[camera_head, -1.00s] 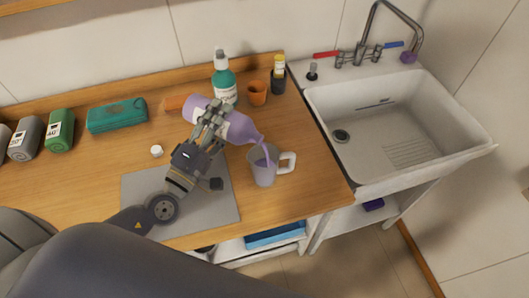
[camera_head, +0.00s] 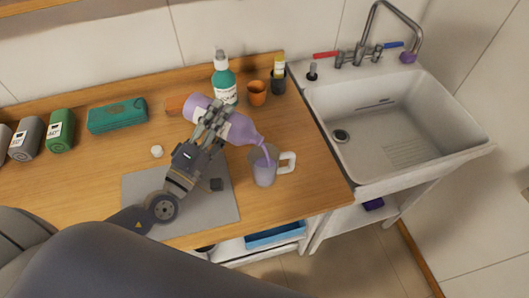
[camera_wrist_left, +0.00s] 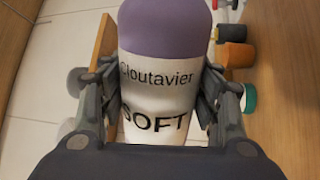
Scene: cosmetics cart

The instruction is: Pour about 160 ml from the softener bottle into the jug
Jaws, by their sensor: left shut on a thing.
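The purple softener bottle (camera_head: 240,130) is tilted well over, its mouth down to the right above the jug. My left gripper (camera_head: 212,119) is shut around its middle. In the left wrist view, the fingers close on both sides of the bottle (camera_wrist_left: 155,75), whose label reads "SOFT". The liquid level in the bottle cannot be told. My right gripper is not in view.
A teal bottle (camera_head: 223,80), an orange cup (camera_head: 256,93) and a dark holder with a yellow-capped item (camera_head: 278,78) stand behind the softener bottle. A grey mat (camera_head: 215,205) lies below the arm. The sink (camera_head: 385,120) is at the right. Counter right of the jug is clear.

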